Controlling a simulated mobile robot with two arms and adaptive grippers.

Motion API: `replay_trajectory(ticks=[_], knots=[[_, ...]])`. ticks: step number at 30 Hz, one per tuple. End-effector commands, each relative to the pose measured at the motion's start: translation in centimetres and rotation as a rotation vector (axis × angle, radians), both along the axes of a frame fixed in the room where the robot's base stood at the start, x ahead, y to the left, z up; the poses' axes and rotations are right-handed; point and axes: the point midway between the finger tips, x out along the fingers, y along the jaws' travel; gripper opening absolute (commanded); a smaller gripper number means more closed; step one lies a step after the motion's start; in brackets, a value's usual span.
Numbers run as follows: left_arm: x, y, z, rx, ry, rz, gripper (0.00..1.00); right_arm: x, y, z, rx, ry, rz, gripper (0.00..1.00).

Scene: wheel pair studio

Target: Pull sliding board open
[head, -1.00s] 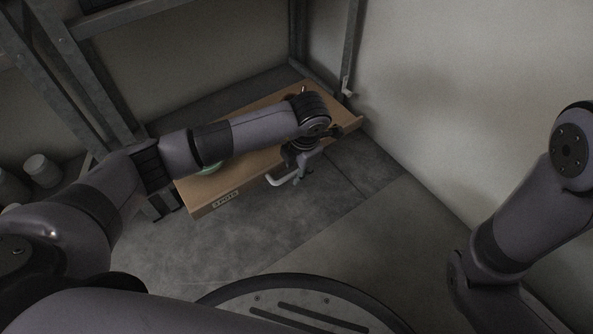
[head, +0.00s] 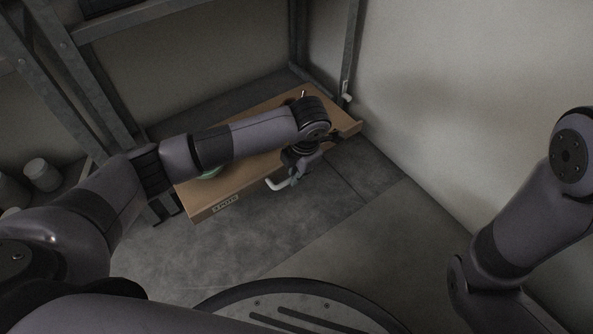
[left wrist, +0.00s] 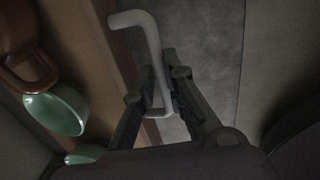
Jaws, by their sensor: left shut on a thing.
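The sliding board (head: 245,190) is a light wooden shelf in the metal rack. It sticks out over the floor, with a small label on its front edge. A pale, bent bar handle (head: 276,184) is fixed to that edge; it also shows in the left wrist view (left wrist: 150,35). My left gripper (head: 297,177) reaches over the board from the left and is shut on the handle. In the left wrist view the handle passes between its fingers. My left forearm hides part of the board. My right arm shows at the right edge, but its gripper is out of view.
A green bowl-like item (left wrist: 55,108) and a brown rounded item (left wrist: 22,65) are on the board. Metal rack posts (head: 85,90) stand at the left, and a plain wall (head: 470,100) at the right. The floor (head: 270,240) before the board is clear.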

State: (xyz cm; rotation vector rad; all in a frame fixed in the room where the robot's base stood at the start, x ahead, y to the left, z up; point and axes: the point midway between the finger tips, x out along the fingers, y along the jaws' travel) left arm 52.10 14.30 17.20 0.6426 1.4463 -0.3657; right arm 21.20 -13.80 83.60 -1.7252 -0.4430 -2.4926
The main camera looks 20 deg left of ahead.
Motion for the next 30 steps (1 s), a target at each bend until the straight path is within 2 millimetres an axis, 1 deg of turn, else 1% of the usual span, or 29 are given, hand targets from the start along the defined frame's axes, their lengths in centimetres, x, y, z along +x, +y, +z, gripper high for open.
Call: replay_trajectory(ticks=[11, 13, 15, 19, 22, 29, 30], knots=[[0.0, -0.1, 0.0, 0.000, 0.000, 0.000, 0.00, 0.0, 0.0, 0.1, 0.000, 0.001, 0.000, 0.40], [-0.4, -0.6, 0.2, -0.001, 0.001, -0.002, 0.00, 0.1, 0.0, 0.6, 0.000, 0.003, 0.000, 0.40], [-1.2, -1.6, 0.4, -0.001, 0.002, -0.003, 0.00, 0.1, 0.0, 1.4, 0.000, 0.004, 0.000, 0.40], [-2.4, -3.1, 0.3, -0.001, 0.003, -0.003, 0.00, 0.1, 0.0, 2.2, 0.000, 0.003, 0.000, 0.40], [-2.7, -3.4, 0.1, -0.001, 0.001, 0.000, 0.00, 0.1, 0.0, 2.3, 0.000, 0.002, -0.001, 0.40], [-2.6, -3.4, 0.0, -0.001, -0.001, 0.001, 0.00, 0.1, 0.0, 2.1, 0.000, 0.002, -0.001, 0.40], [-2.6, -3.4, 0.0, -0.001, -0.001, 0.001, 0.13, 0.1, 0.0, 2.1, 0.000, 0.002, -0.001, 0.40]])
